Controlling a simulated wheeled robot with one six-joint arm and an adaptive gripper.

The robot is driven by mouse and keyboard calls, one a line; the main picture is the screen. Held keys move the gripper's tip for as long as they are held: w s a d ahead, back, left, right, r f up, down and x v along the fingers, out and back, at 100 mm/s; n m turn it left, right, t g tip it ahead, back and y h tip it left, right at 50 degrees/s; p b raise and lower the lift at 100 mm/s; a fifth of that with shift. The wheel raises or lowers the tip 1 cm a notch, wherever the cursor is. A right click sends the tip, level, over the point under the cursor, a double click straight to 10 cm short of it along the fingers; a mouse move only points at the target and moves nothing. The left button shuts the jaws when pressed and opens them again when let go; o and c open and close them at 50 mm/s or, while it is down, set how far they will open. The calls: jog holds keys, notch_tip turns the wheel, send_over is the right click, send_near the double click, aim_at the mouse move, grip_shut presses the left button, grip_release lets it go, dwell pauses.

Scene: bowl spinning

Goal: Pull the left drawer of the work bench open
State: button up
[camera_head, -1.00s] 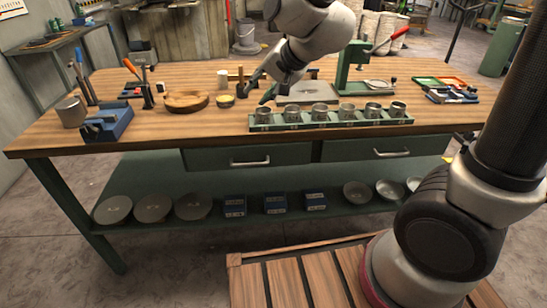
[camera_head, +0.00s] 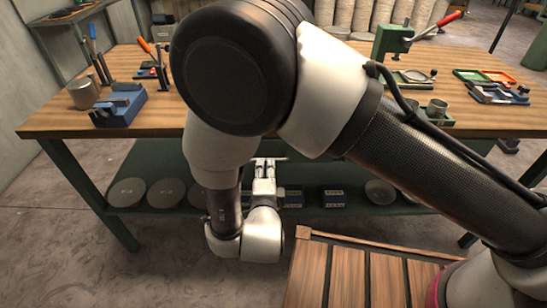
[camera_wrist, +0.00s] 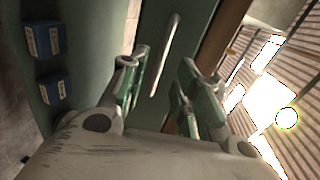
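The work bench (camera_head: 60,122) has a wooden top and a green frame. In the wrist view the drawer front (camera_wrist: 190,30) is a green panel with a silver bar handle (camera_wrist: 168,50). My gripper (camera_wrist: 163,78) is open, its two green-padded fingers apart on either side of the handle's line. The handle's near end shows in the gap between them; I cannot tell whether they touch it. In the head view my gripper (camera_head: 264,178) is low in front of the bench, and my arm hides most of the left drawer. The drawer looks closed, though this is hard to judge.
Blue boxes (camera_wrist: 45,40) and round plates (camera_head: 165,193) stand on the lower shelf (camera_head: 150,160). A blue vise (camera_head: 118,106), a metal cup (camera_head: 83,93) and a green press (camera_head: 393,40) stand on the top. A slatted wooden platform (camera_head: 345,275) lies on the floor in front.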

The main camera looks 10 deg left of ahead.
aim_at(266, 160)
jog(key=x, duration=0.6)
jog(key=shift+w, duration=0.25)
grip_shut()
jog(key=shift+f, duration=0.1)
